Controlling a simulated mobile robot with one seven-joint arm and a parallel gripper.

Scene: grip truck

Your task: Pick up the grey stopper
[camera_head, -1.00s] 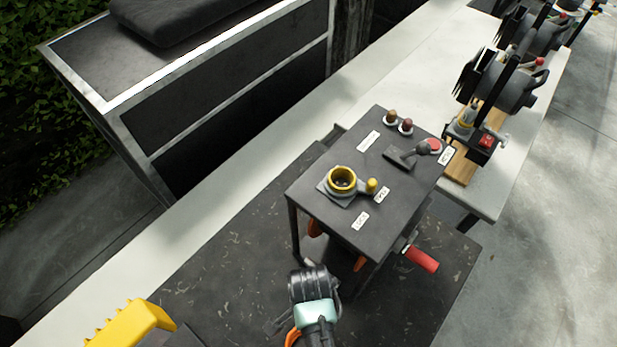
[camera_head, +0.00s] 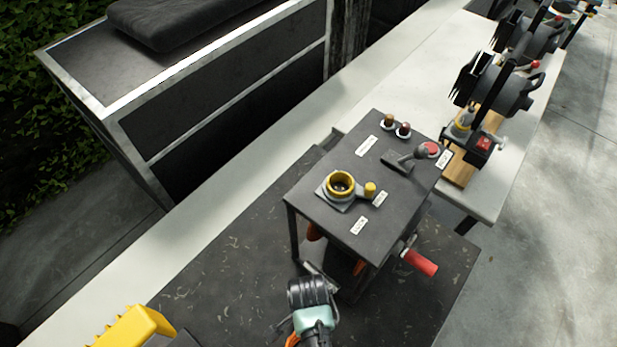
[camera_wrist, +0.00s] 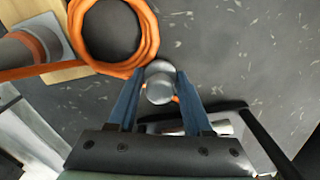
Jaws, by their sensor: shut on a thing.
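The grey stopper (camera_wrist: 159,92) shows in the wrist view as a rounded, shiny grey piece between the two blue fingers of my gripper (camera_wrist: 158,80). The fingers are shut on it from left and right. Its far end is hard to make out. In the head view my gripper's wrist (camera_head: 312,295) is low in front of the black control table, and the stopper cannot be made out there.
A coiled orange hose (camera_wrist: 150,30) lies just beyond the fingertips. An orange-and-grey cone-like piece (camera_wrist: 22,50) is at left. The black table (camera_head: 310,207) carries a yellow ring (camera_head: 341,185) and a lever. A red handle (camera_head: 420,262) sticks out at its right.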

